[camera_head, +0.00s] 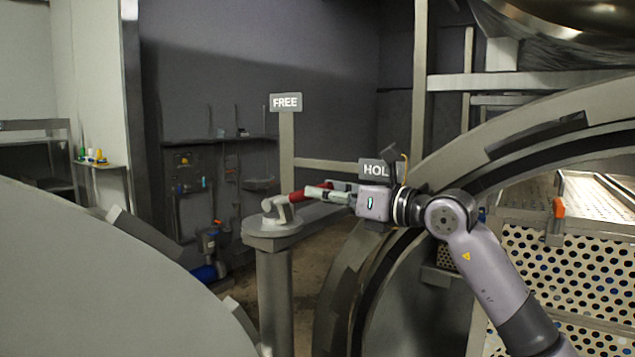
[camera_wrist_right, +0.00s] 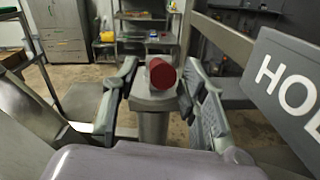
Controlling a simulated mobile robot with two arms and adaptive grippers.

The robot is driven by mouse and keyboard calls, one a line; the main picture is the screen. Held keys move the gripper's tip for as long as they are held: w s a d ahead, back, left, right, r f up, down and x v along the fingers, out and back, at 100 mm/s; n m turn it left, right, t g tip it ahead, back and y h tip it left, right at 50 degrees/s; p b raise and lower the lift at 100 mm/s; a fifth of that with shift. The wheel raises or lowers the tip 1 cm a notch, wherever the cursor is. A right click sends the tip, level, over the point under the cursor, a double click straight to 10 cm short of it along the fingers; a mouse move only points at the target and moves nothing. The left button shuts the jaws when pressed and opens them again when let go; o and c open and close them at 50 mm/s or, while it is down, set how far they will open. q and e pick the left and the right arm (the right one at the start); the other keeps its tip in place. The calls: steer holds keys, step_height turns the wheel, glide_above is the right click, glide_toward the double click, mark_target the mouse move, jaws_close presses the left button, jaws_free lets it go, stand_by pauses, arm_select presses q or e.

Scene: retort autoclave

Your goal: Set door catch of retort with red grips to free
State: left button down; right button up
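The door catch is a lever with a red grip (camera_head: 310,192) on a grey post (camera_head: 273,290). Its grip points right, toward the sign reading "HOL" (camera_head: 373,170), whose end is covered. The "FREE" sign (camera_head: 286,102) stands on an upright behind the post. My right gripper (camera_head: 328,193) is at the outer end of the grip. In the right wrist view the round end of the red grip (camera_wrist_right: 161,74) shows between the fingers of my right gripper (camera_wrist_right: 160,95), with gaps on both sides. It is open. My left gripper is not in view.
The round retort opening (camera_head: 560,120) is on the right, with perforated baskets (camera_head: 590,275) inside. A large grey curved surface (camera_head: 90,280) fills the lower left. The "HOL" sign also stands close on the right in the wrist view (camera_wrist_right: 290,85).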

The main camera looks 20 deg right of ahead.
mark_target(300, 196)
steer(key=shift+x, duration=1.3)
steer(key=shift+c, duration=0.5)
jaws_close()
